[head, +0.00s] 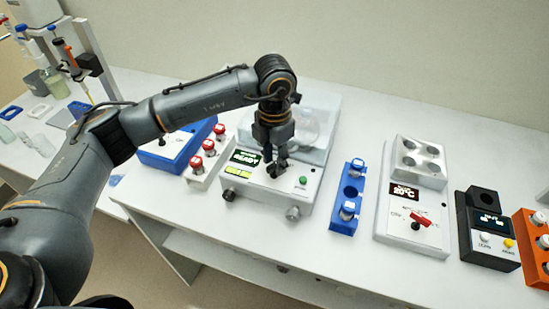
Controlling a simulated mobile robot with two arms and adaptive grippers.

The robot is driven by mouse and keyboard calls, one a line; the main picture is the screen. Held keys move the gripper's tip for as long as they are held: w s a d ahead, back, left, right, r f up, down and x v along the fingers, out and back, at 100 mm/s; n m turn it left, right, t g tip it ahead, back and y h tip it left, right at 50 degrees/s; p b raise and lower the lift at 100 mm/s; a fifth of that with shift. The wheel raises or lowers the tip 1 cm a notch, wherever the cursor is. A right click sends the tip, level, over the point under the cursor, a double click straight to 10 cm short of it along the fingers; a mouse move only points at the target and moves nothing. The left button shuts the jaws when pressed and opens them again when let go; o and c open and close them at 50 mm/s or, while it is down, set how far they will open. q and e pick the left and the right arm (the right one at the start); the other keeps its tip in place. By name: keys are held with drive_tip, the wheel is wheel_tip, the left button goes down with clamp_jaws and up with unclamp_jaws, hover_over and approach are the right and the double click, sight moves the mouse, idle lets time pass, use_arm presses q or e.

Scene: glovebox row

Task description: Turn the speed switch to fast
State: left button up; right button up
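A white machine (258,196) with a clear lid (308,122) stands on the bench. Its sloped panel has a lit display (245,157) reading READY, yellow-green labels under it and a green button (303,181). My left gripper (277,170) points down at this panel, between display and button. Its fingers are close together and dark. I cannot tell whether they touch or hold anything. No speed switch shows clearly; the gripper hides the panel part beneath it. My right gripper is not in view.
Left of the machine is a rack of red-capped vials (209,147) and a blue box (160,157). To its right are a blue holder (344,216), a white heater (408,239) with a red-handled knob (420,219), a black device (488,245) and an orange rack (530,250).

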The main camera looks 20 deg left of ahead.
sight(274, 164)
use_arm(q)
drive_tip(key=shift+r, duration=0.1)
wheel_tip(274, 164, up, 12)
idle(0.5)
drive_tip(key=shift+f, duration=0.2)
idle(0.6)
